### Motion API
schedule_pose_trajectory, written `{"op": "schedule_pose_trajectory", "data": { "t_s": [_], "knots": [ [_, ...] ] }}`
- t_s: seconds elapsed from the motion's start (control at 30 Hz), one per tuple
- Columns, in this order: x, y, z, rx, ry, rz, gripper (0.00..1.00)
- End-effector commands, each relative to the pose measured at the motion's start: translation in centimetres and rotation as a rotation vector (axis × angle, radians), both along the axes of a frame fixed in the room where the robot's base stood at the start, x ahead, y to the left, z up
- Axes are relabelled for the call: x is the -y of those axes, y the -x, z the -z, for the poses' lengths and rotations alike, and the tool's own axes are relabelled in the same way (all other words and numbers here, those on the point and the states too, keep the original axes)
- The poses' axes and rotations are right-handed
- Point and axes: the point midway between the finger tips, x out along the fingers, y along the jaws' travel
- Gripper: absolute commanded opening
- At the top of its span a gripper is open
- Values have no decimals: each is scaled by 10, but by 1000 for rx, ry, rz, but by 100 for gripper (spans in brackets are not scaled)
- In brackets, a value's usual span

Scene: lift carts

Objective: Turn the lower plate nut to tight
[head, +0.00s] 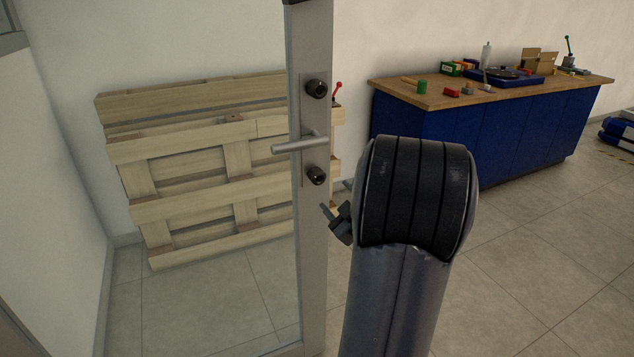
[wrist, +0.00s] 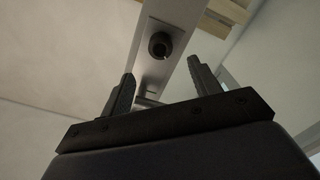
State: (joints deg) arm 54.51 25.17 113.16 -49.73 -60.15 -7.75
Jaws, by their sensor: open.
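The lower plate nut (head: 317,176) is a dark round knob near the bottom of the metal plate (head: 309,196) on the door frame, below the lever handle (head: 300,145). An upper nut (head: 316,88) sits above the handle. My gripper (head: 328,213) is a little below and right of the lower nut in the head view, partly hidden by my arm. In the wrist view my gripper (wrist: 160,68) is open and empty. One dark nut (wrist: 160,45), probably the lower one, shows beyond and between the fingertips, apart from them.
The door is glass in a grey frame (head: 310,250). A wooden pallet (head: 190,210) leans on the wall behind it. A blue workbench (head: 480,145) with tools and small parts stands at the back right. The tiled floor (head: 540,240) right of my arm is clear.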

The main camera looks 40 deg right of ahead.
Motion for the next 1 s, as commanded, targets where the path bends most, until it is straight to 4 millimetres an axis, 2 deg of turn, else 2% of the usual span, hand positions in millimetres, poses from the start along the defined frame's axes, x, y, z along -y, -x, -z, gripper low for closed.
{"op": "schedule_pose_trajectory", "data": {
  "t_s": [0.5,0.7,1.0],
  "knots": [
    [18,-85,-1,0,-1,-1,59],
    [22,-99,-1,0,-2,1,59],
    [22,-101,-1,0,-2,1,58]
  ]
}}
